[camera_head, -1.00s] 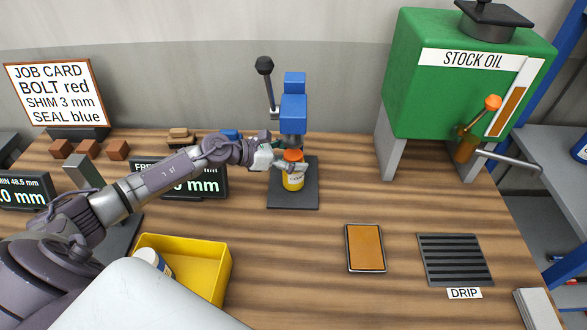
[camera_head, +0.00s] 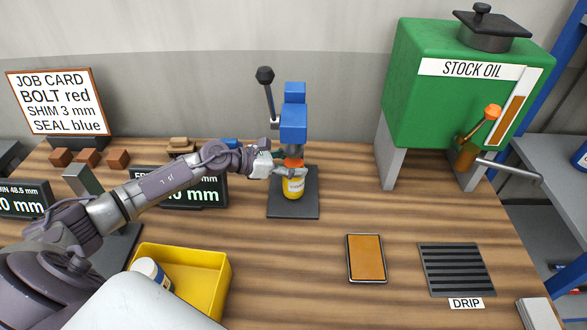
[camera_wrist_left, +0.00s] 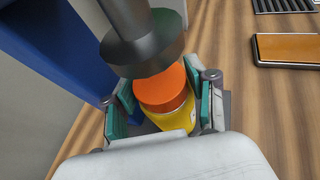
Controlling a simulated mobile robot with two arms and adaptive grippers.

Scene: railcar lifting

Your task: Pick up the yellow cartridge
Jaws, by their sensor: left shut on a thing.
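The yellow cartridge (camera_head: 293,188) has an orange cap and stands upright over the dark base plate of the blue press, under the press ram. My left gripper (camera_head: 287,171) reaches in from the left and is shut on it near the top. In the left wrist view the cartridge (camera_wrist_left: 172,105) sits between the teal-padded fingers (camera_wrist_left: 165,105), with the dark ram just above its cap. Whether its bottom touches the plate is hard to tell. My right gripper is out of view.
The blue press (camera_head: 293,118) with a black-knobbed lever stands behind the cartridge. A yellow bin (camera_head: 217,285) holds a white container at front left. An orange-faced tablet (camera_head: 366,258), a drip grate (camera_head: 455,270) and a green stock oil tank (camera_head: 420,100) are to the right.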

